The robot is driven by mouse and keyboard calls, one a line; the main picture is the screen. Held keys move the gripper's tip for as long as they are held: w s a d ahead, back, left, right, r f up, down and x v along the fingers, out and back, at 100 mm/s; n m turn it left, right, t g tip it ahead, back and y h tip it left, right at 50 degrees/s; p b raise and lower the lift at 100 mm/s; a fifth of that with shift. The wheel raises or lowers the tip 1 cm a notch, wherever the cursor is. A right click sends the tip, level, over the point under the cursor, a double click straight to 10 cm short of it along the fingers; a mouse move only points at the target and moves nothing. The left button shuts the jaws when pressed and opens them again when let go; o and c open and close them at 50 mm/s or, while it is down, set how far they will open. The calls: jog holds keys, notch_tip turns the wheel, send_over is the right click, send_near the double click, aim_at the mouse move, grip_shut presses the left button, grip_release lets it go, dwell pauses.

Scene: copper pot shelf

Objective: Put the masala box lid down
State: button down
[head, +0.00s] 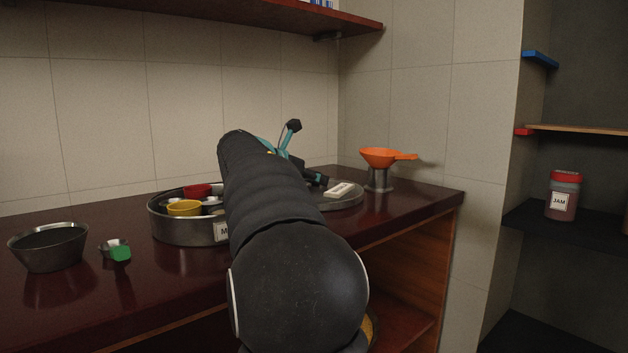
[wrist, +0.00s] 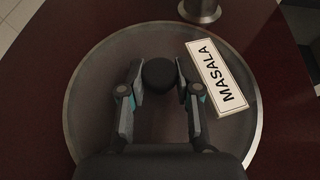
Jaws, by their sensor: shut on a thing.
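The masala box lid (wrist: 95,75) is a round, grey see-through disc with a metal rim, a black knob (wrist: 159,74) and a white MASALA label. My gripper (wrist: 160,82) is shut on the knob, one finger on each side. In the head view the lid (head: 349,201) shows at the right of the counter, low and about level; I cannot tell whether it touches the counter. My arm hides its left part and most of my gripper (head: 318,180). The open masala box (head: 180,229) stands to the left with red and yellow cups inside, partly behind my arm.
An orange funnel (head: 380,157) sits on a metal cup (head: 379,180) just behind the lid. The dark red counter (head: 420,200) ends at the right and front. A metal bowl (head: 48,247) and a small green-marked scoop (head: 117,250) lie left. A shelf (head: 230,12) hangs above.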

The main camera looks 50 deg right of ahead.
jog(key=c, duration=0.8)
grip_release()
jog(key=shift+f, duration=0.1)
jog(key=shift+a+r, duration=0.15)
jog(key=shift+r, duration=0.1)
jog(key=p+v, duration=0.1)
jog(key=v, duration=1)
jog(key=shift+a, duration=0.35)
